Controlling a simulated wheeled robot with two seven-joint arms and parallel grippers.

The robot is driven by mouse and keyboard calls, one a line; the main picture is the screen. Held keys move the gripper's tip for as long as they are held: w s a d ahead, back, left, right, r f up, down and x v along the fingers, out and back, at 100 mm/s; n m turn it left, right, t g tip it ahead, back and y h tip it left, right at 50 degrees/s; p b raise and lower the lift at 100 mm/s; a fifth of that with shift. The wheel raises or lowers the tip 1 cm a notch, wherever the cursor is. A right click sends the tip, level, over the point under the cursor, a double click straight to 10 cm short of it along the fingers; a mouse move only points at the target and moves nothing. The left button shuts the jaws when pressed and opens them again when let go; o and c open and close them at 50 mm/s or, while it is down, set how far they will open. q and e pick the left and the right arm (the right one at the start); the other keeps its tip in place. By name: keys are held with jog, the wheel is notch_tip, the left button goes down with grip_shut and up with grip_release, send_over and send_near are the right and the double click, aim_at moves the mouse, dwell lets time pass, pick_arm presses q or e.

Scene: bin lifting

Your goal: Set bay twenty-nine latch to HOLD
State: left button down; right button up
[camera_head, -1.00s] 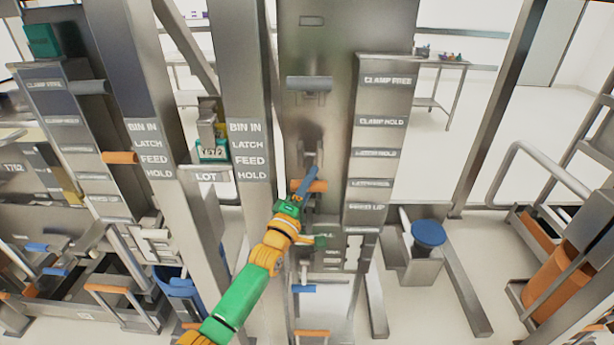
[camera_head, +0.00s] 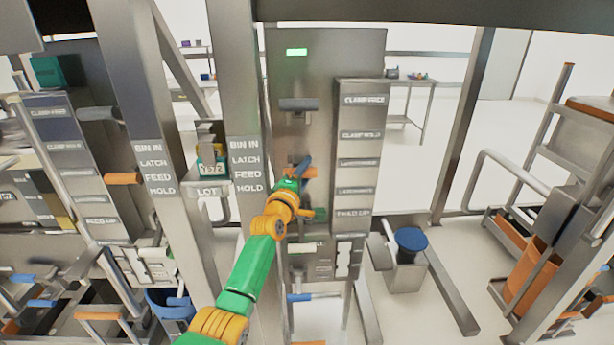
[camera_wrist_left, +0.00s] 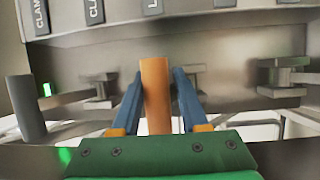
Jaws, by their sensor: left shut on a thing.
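The bay panel (camera_head: 330,75) stands near the middle of the head view, with a lit green lamp (camera_head: 297,52) at its top. My left gripper (camera_head: 303,168) is shut on an orange latch handle on this panel. In the left wrist view the orange handle (camera_wrist_left: 156,95) lies between the blue fingers of the left gripper (camera_wrist_left: 157,78). The label strip (camera_head: 361,149) right of the handle carries CLAMP FREE, CLAMP HOLD and lower labels that are hard to read. The handle sits roughly level with the middle labels. My right gripper is not in view.
A grey lever (camera_head: 298,104) sticks out above the handle. A post (camera_head: 246,120) marked BIN IN, LATCH, FEED, HOLD stands left. A similar bay with another orange handle (camera_head: 122,179) is farther left. A blue round pad (camera_head: 410,239) stands right.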

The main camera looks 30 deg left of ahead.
pick_arm(q)
jog(key=shift+a+r, duration=0.2)
jog(key=shift+r, duration=0.1)
jog(key=c, duration=0.7)
grip_release()
jog(key=shift+o, duration=0.7)
jog(key=shift+s, duration=0.1)
jog(key=shift+a+f, duration=0.15)
jog(key=shift+s, duration=0.1)
jog(key=s+d, duration=0.1)
jog(key=s, duration=0.5)
jog(key=shift+s+d+f+p, duration=0.15)
jog(key=shift+s+f+p, duration=0.1)
jog(key=shift+s+p, duration=0.15)
